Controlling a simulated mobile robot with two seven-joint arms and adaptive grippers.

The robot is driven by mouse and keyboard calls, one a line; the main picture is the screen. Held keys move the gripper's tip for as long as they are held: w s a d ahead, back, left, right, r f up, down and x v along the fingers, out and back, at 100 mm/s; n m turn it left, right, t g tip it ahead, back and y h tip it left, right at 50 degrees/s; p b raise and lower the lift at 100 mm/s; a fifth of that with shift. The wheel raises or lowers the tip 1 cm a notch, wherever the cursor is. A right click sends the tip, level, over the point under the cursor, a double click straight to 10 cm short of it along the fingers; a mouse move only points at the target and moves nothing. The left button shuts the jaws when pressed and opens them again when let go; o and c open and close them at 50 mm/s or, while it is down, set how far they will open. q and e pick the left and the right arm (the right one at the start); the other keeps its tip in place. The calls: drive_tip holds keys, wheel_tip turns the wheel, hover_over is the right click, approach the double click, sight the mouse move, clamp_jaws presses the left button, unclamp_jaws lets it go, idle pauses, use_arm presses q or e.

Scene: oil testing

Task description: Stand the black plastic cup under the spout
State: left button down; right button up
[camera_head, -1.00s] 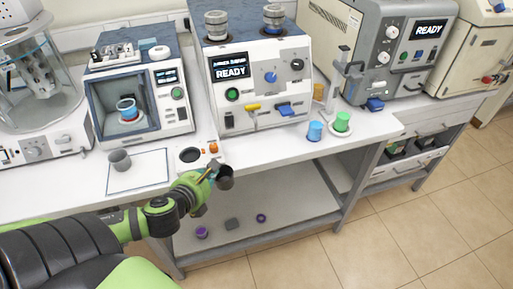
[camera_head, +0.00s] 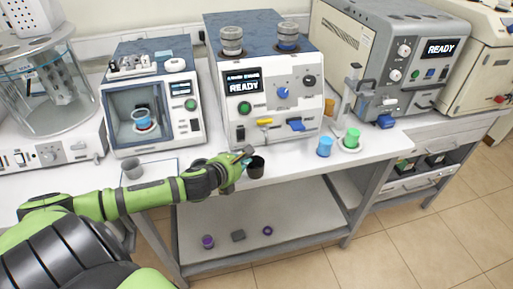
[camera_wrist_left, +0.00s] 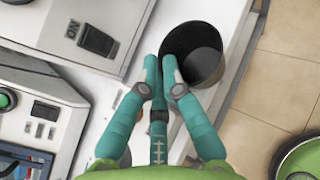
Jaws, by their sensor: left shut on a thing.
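The black plastic cup (camera_head: 256,168) is upright at the front edge of the white bench, before the middle machine (camera_head: 240,105). My left gripper (camera_head: 244,158) is shut on the cup at its left side. In the left wrist view the fingertips (camera_wrist_left: 163,73) meet at the rim of the cup (camera_wrist_left: 200,52), and its dark inside shows as empty. I cannot tell whether the cup touches the bench. A yellow-handled tap (camera_head: 264,122), which looks like the spout, is on the machine's front, behind the cup and apart from it. My right gripper is not in view.
A blue cup (camera_head: 325,146) and a green cup (camera_head: 352,138) on a white dish stand to the right. A blue lever (camera_head: 296,125) juts from the machine. The lower shelf (camera_head: 300,225) holds small items.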

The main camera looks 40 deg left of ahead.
use_arm(q)
drive_tip(key=w, duration=0.3)
drive_tip(key=shift+w+a, duration=0.1)
drive_tip(key=shift+w, duration=0.15)
drive_tip(key=shift+w+r+p, duration=0.15)
drive_tip(key=shift+w+p, duration=0.25)
drive_tip(key=shift+w, duration=0.15)
drive_tip(key=w, duration=0.2)
drive_tip(key=shift+w+a+p, duration=0.15)
drive_tip(key=shift+w+p, duration=0.15)
drive_tip(key=shift+w, duration=0.05)
drive_tip(key=shift+w+f, duration=0.1)
drive_tip(key=shift+f, duration=0.8)
drive_tip(key=c, duration=1.4)
unclamp_jaws()
drive_tip(key=shift+f, duration=0.1)
